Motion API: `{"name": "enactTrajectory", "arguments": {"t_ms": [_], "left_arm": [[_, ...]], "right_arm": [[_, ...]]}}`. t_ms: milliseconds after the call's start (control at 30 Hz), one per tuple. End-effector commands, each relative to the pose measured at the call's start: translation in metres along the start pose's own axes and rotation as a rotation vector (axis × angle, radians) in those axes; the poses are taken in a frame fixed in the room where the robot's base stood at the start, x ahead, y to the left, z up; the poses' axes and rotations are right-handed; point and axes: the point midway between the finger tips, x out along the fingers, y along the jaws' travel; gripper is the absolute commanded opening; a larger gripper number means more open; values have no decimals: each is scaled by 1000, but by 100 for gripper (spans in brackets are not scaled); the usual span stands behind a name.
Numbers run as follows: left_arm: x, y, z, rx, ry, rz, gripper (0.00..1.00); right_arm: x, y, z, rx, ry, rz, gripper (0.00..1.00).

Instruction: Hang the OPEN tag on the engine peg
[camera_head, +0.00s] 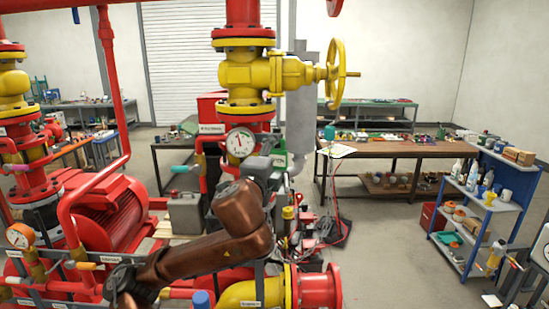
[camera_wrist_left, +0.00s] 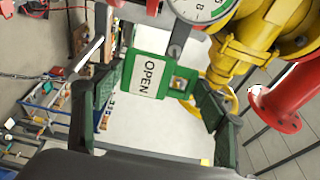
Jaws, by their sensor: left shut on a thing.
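The OPEN tag (camera_wrist_left: 147,76) is a green plate with a white label lettered OPEN and a hole near one end. In the left wrist view it lies between the dark green fingers of my left gripper (camera_wrist_left: 155,98), which is shut on it. In the head view my left gripper (camera_head: 271,153) is in front of the pump skid, just right of and below the pressure gauge (camera_head: 240,141), and a small green part of the tag (camera_head: 280,160) shows beside it. I cannot pick out the engine peg in either view. My right gripper is not in view.
A yellow valve with a handwheel (camera_head: 337,74) is above the gripper. Red pipework and a red motor (camera_head: 105,220) stand at the left. A workbench (camera_head: 400,149) and a blue shelf cart (camera_head: 484,205) are at the right, with open floor between cart and skid.

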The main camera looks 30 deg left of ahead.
Motion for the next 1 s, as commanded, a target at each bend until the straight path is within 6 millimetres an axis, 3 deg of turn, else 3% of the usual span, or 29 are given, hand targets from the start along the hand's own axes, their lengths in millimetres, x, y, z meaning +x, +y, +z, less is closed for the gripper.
{"name": "enactTrajectory", "arguments": {"t_ms": [567,1000], "left_arm": [[-1,-1,1,0,0,-1,42],[10,-1,4,0,0,0,42]], "right_arm": [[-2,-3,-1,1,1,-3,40],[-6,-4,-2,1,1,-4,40]]}}
